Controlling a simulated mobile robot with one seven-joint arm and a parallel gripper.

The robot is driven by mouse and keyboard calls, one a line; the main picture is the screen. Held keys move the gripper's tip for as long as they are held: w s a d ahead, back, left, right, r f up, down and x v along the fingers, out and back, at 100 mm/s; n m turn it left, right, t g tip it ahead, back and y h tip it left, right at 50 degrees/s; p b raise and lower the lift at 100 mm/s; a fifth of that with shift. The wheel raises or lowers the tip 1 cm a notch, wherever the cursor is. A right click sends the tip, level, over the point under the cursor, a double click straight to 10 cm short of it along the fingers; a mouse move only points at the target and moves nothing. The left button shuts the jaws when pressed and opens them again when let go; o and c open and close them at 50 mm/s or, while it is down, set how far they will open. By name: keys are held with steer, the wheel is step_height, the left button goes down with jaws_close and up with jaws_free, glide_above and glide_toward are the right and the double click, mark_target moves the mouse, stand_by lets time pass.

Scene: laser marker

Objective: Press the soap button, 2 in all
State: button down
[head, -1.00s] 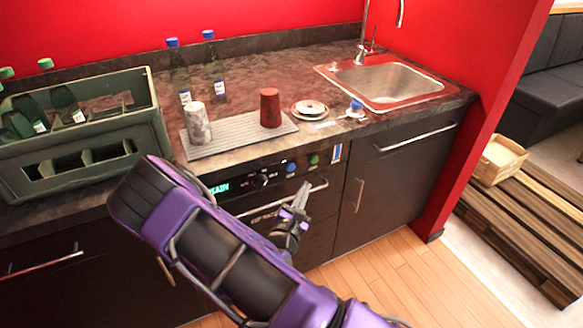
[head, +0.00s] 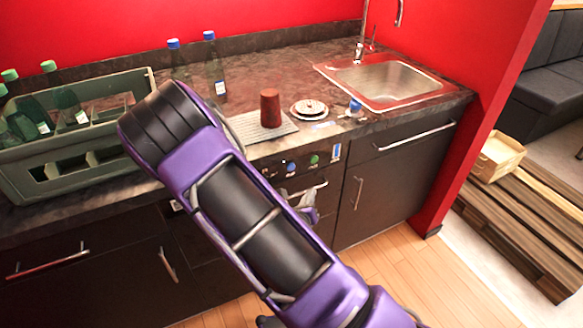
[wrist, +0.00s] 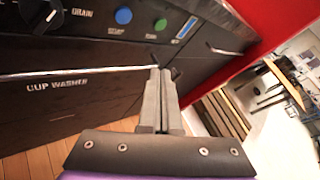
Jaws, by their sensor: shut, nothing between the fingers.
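The cup washer's front panel carries a blue button (head: 291,169) and a green button (head: 314,160). In the wrist view the blue button (wrist: 123,16) has a small blurred label under it that seems to read SOAP. The green button (wrist: 160,25) is to its right, and a black knob (wrist: 40,14) is to its left. My gripper (wrist: 161,72) is shut and empty. In the wrist view its fingertips appear below the buttons, near the right end of the handle; I see no contact with the blue button. In the head view my arm hides much of the gripper.
A metal handle (wrist: 75,74) crosses the washer front below the buttons. On the counter are a red cup (head: 270,108) on a ribbed mat, stacked saucers (head: 309,108) and a green bottle crate (head: 60,160). A sink (head: 390,78) lies at the right.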

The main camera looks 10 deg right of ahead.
steer(key=shift+w+a, duration=0.35)
steer(key=shift+w, duration=1.1)
steer(key=shift+w+a, duration=0.4)
steer(key=shift+w, duration=1)
steer(key=shift+w+a, duration=0.35)
steer(key=shift+w, duration=1.1)
steer(key=shift+w, duration=0.1)
steer(key=shift+w+a, duration=0.15)
steer(key=shift+w, duration=0.1)
steer(key=shift+w+a, duration=0.1)
steer(key=shift+w, duration=0.3)
steer(key=shift+s, duration=0.1)
steer(key=shift+s+d, duration=0.2)
steer(key=shift+s, duration=0.45)
steer(key=shift+s+d+p, duration=0.15)
steer(key=shift+s+d, duration=0.05)
steer(key=shift+s, duration=0.6)
steer(key=shift+s+d+p, duration=0.1)
steer(key=shift+s+d, duration=0.15)
steer(key=shift+s, duration=0.6)
steer(key=shift+s+d+p, duration=0.15)
steer(key=shift+s+d, duration=0.05)
steer(key=shift+s, duration=0.6)
